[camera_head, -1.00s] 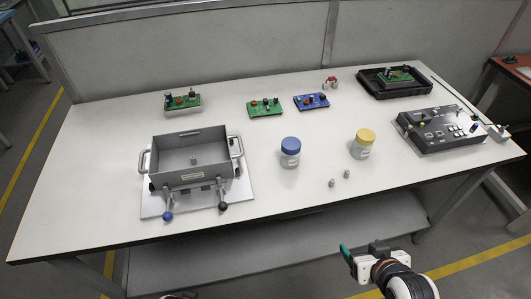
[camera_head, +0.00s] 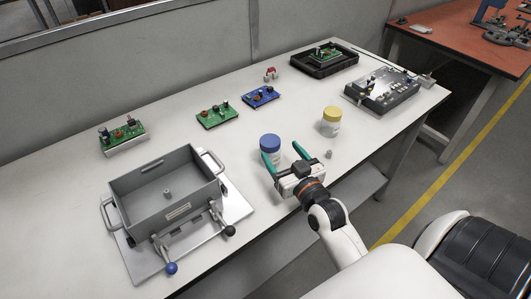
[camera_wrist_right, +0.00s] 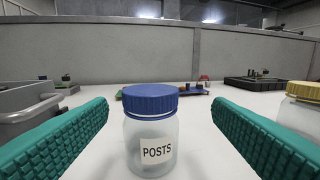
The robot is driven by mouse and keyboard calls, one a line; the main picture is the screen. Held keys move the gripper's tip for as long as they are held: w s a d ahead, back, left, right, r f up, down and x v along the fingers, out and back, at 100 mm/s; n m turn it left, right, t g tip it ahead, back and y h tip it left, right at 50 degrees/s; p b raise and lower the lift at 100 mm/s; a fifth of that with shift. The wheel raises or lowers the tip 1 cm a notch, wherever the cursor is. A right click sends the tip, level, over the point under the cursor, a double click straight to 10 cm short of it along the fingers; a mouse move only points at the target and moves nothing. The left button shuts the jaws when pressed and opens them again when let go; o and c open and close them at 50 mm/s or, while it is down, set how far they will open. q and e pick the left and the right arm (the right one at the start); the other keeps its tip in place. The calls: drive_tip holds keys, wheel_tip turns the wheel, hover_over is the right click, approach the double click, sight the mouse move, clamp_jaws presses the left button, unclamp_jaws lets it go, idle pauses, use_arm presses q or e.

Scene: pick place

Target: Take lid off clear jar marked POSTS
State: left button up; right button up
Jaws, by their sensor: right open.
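The clear jar marked POSTS (camera_wrist_right: 151,140) stands upright on the table with its blue lid (camera_wrist_right: 149,98) on. In the head view the blue lid (camera_head: 270,143) shows just beyond my right gripper (camera_head: 284,156), which partly hides the jar body. My right gripper is open. In the right wrist view its green fingers are spread to either side of the jar, with gaps on both sides, and do not touch it. My left gripper is not in view.
A second jar with a yellow lid (camera_head: 331,115) stands to the right. A grey bin (camera_head: 155,205) on a fixture with ball-ended levers stands left. Circuit boards (camera_head: 217,115), a black tray (camera_head: 324,59) and a control box (camera_head: 382,91) lie farther back. A small metal post (camera_head: 329,154) lies near the right gripper.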

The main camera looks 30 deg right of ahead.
sight(266, 139)
drive_tip(key=w, duration=0.7)
drive_tip(key=shift+w+f, duration=0.25)
drive_tip(key=shift+w, duration=0.15)
drive_tip(key=c, duration=1.1)
drive_tip(key=shift+o, duration=0.2)
wheel_tip(266, 139, up, 10)
drive_tip(key=shift+r+p, duration=0.1)
drive_tip(key=shift+p, duration=0.75)
drive_tip(key=o, duration=0.4)
drive_tip(key=c, duration=0.8)
